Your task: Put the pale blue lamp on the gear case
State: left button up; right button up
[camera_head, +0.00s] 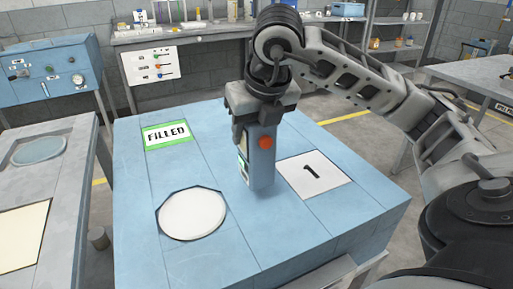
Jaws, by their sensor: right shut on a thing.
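My right gripper (262,118) points down over the blue table and is shut on the upper part of an upright, pale blue-grey box (261,170). The box has a round orange-red spot and a small green-and-white label on its side, and appears to be the pale blue lamp. Its foot is at or just above the tabletop, left of the card marked 1; I cannot tell whether it touches. The gripper hides its top. I cannot make out which thing is the gear case. My left gripper is out of view.
The blue table (235,250) has a white round-cornered plate (192,213), a green-edged FILLED card (167,135) and a white card marked 1 (313,174). A blue panel box (49,67) stands at the back left. A grey table (60,240) lies at left.

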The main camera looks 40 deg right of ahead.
jog(key=f, duration=0.3)
jog(key=shift+d+f, duration=0.1)
jog(key=shift+d, duration=0.2)
jog(key=shift+w+f, duration=0.1)
jog(key=shift+f, duration=0.15)
jog(key=shift+f, duration=0.15)
jog(key=o, duration=0.9)
jog(key=shift+b, duration=0.3)
jog(key=o, duration=0.3)
jog(key=shift+o, duration=0.2)
